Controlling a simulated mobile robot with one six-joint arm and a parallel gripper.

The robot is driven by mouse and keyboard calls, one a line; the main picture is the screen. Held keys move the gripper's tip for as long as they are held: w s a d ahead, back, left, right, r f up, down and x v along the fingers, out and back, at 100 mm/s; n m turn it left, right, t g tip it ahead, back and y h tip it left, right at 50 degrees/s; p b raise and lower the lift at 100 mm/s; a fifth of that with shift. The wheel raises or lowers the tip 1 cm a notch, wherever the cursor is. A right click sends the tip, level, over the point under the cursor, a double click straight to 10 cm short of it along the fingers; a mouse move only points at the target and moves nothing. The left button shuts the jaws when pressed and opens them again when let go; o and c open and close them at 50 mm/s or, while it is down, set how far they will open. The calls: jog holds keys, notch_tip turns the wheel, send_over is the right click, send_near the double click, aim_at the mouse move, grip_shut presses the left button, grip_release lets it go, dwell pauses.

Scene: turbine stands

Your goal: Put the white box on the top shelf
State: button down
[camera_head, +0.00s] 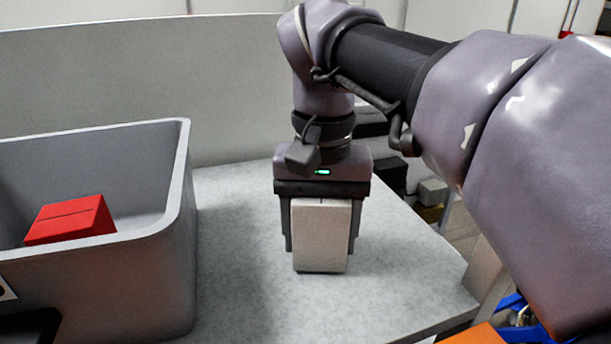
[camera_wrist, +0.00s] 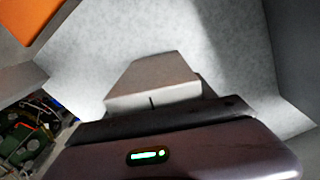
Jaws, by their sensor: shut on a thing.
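The white box (camera_head: 321,236) is upright between the fingers of my gripper (camera_head: 322,245) in the head view. My gripper points down and is shut on the box, with one finger along each side. The box is over the grey speckled tabletop; I cannot tell whether its bottom touches it. In the wrist view the white box (camera_wrist: 153,82) shows beyond the dark edge of my gripper. I cannot make out a top shelf in either view.
A grey bin (camera_head: 185,215) stands at the left with a red box (camera_head: 72,219) inside. The grey tabletop (camera_head: 240,290) is clear around the white box. A light panel (camera_head: 150,70) rises behind. An orange thing (camera_head: 474,335) shows at the bottom right.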

jog(key=shift+w, duration=0.25)
jog(key=shift+s+f, duration=0.1)
jog(key=shift+f, duration=0.2)
jog(key=shift+c, duration=1.2)
grip_release()
jog(key=shift+o, duration=0.2)
jog(key=shift+o, duration=0.6)
notch_tip(320, 180, up, 7)
jog(key=p, duration=0.7)
jog(key=shift+r+p, duration=0.1)
jog(key=shift+p, duration=0.3)
